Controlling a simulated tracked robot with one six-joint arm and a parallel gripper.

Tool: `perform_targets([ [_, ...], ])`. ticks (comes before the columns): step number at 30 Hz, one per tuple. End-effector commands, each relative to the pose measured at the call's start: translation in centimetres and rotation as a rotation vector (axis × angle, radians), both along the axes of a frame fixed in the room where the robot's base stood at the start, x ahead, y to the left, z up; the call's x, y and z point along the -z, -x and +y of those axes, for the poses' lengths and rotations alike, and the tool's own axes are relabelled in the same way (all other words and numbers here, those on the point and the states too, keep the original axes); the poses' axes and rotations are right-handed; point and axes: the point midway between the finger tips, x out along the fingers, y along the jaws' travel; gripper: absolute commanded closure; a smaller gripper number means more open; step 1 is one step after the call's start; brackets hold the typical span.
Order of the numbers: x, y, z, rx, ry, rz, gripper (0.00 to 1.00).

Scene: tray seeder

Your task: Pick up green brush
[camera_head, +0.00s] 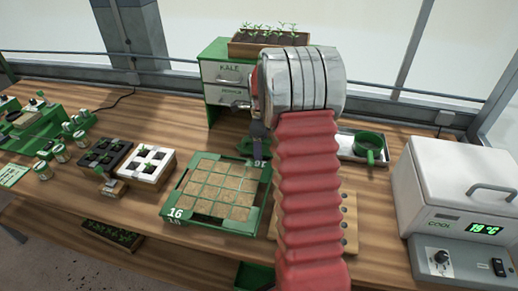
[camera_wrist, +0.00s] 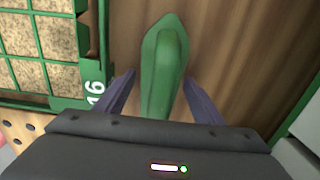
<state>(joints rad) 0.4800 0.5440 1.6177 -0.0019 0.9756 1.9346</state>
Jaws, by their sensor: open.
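The green brush (camera_wrist: 164,62) lies on the wooden bench in the wrist view, with its rounded green back upward and its pointed end away from me. My gripper (camera_wrist: 160,78) is open, with one purple-grey finger on each side of the brush's near part. I cannot tell whether the fingers touch it. In the head view my gripper (camera_head: 257,138) is beyond the seed tray's far right corner, and a small green part of the brush (camera_head: 243,146) shows beside it. The brush's bristles are hidden.
The green-rimmed seed tray (camera_head: 179,208), marked 16, lies close beside the brush. A drawer cabinet (camera_head: 219,75) stands behind. A holed wooden board (camera_head: 349,222) is partly behind my arm. A green mug (camera_head: 369,151) on a tray and a white cooler (camera_head: 450,185) are at right.

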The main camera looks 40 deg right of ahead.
Motion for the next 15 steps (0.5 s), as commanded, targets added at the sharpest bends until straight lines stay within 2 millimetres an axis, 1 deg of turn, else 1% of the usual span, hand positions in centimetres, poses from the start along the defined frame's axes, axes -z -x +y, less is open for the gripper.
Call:
perform_targets([
  [14, -0.04, -0.02, 0.03, -0.001, 0.0, 0.0, 0.38],
  [15, -0.04, -0.02, 0.03, -0.001, 0.0, 0.0, 0.41],
])
